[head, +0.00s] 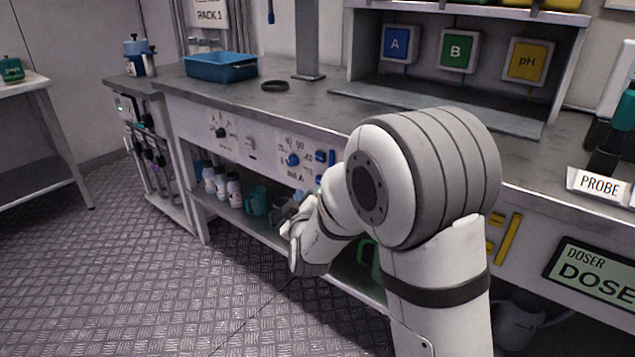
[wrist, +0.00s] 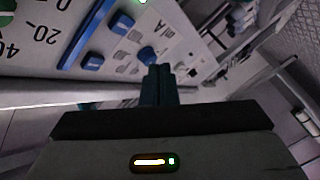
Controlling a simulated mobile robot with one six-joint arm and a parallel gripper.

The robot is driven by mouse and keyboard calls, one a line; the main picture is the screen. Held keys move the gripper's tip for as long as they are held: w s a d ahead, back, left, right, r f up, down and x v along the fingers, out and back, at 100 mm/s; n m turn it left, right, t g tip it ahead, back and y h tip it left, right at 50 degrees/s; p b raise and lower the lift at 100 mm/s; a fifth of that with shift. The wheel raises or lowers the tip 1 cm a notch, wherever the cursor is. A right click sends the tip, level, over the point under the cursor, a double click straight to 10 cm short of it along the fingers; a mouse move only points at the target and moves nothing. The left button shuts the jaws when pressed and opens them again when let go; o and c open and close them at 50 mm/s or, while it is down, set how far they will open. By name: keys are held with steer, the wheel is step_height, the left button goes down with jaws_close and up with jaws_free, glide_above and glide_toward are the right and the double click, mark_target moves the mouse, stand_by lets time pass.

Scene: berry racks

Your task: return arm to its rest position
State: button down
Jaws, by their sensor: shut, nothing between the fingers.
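My arm reaches from the lower right of the head view toward the front of the bench, with its large rounded joint near the middle. My gripper shows in the wrist view (wrist: 160,72) with its two dark fingers together and nothing between them. Ahead of the fingers is the control panel (wrist: 185,62) with blue knobs and printed marks. In the head view the gripper is mostly hidden by my own wrist, in front of the bench's lower shelf.
The bench (head: 330,105) runs along the wall, with a blue tray (head: 220,68) and a black ring (head: 275,86) on it. Bottles (head: 233,190) and a teal mug (head: 256,201) stand on the lower shelf. The metal floor (head: 150,275) at left is clear.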

steer(key=s+d+r+m+g+p, duration=0.25)
steer(key=s+d+r+p, duration=0.2)
steer(key=r+p, duration=0.4)
steer(key=s+d+r+m+g+p, duration=0.2)
steer(key=s+d+r+g+p, duration=0.25)
steer(key=r+p, duration=0.4)
steer(key=s+d+r+m+g+p, duration=0.2)
steer(key=s+r+p, duration=0.3)
steer(key=s, duration=0.3)
steer(key=s+d+r+m+g+h+p, duration=0.1)
steer(key=s+d+r+m+g+p, duration=0.1)
steer(key=s, duration=0.6)
steer(key=s+d+r+m+g+h+p, duration=0.1)
steer(key=s+d+r+m+g+p, duration=0.2)
steer(key=s+d+r+p, duration=0.3)
step_height(320, 180, up, 2)
steer(key=s+p, duration=0.2)
steer(key=shift+p, duration=0.3)
